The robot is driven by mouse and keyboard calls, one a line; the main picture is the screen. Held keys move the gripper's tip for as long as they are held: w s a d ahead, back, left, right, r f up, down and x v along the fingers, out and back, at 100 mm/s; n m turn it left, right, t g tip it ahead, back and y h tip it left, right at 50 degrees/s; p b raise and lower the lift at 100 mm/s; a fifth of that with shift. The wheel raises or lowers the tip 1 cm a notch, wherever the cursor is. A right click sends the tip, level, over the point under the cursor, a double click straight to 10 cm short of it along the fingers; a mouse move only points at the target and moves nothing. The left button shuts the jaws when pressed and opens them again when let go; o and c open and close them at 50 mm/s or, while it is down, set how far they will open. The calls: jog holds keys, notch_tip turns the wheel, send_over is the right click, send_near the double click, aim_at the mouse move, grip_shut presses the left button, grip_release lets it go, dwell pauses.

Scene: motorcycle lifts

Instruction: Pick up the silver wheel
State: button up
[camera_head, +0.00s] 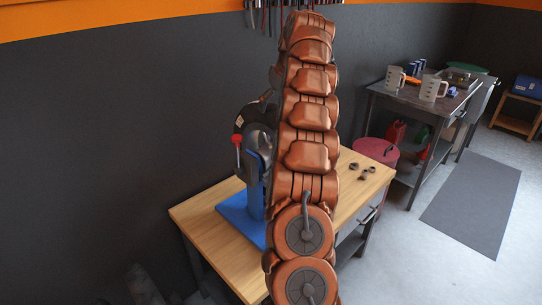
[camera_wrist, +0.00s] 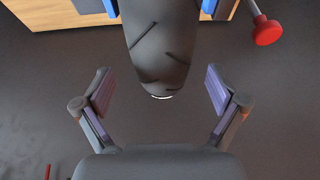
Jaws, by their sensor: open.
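The wheel (camera_head: 256,128) is held on a blue stand on the wooden workbench. In the head view I see its dark tyre and a grey-silver middle, with my copper arm hiding its right part. In the wrist view its dark grooved tyre (camera_wrist: 158,38) comes down from the top edge between my fingers. My gripper (camera_wrist: 158,72) is open, one finger on each side of the tyre, with a visible gap on both sides. The gripper is hidden behind the arm in the head view.
The blue stand (camera_head: 254,197) has a red-knobbed lever (camera_head: 237,141), also seen in the wrist view (camera_wrist: 267,32). Small metal parts (camera_head: 364,172) lie on the workbench (camera_head: 205,214). A red drum (camera_head: 377,151) and metal table (camera_head: 405,101) with jugs stand right. Floor is clear at right.

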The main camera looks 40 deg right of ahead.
jog(key=shift+p+x, duration=0.45)
jog(key=shift+x, duration=1.2)
jog(key=shift+a, duration=0.1)
jog(key=shift+w+r, duration=0.1)
jog(key=shift+r, duration=0.05)
grip_shut()
